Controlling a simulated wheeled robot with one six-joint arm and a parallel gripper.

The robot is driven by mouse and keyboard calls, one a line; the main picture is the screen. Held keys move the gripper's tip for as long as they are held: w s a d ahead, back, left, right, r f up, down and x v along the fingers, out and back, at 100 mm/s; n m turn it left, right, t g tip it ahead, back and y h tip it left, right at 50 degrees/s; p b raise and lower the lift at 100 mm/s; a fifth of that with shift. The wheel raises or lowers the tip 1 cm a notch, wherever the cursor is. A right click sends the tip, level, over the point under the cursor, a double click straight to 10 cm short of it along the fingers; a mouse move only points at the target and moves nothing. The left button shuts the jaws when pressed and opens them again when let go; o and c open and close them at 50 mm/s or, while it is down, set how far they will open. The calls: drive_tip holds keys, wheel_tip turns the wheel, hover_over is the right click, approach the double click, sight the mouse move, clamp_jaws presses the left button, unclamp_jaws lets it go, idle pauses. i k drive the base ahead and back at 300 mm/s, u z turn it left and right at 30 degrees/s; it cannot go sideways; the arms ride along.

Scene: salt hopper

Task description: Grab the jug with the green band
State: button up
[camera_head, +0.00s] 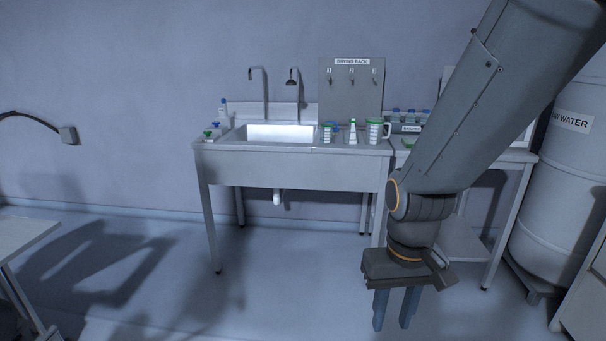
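A white jug with a green band (374,133) and a handle on its right side stands upright at the right end of the sink counter (290,150). A smaller cup with green and blue (327,133) and a narrow white flask with green marks (352,133) stand to its left. My gripper (393,318) points down in front of the counter, lower in the picture than the jug and apart from it. Its two blue-grey fingers are spread, with nothing between them.
A drying rack board (350,88) stands behind the jug. A side table with blue-capped bottles (410,115) adjoins on the right, partly hidden by my arm. A large water barrel (560,180) stands far right. Small bottles (222,110) sit left of the basin.

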sight(374, 126)
drive_tip(key=i, duration=2.85)
drive_tip(key=z, duration=1.5)
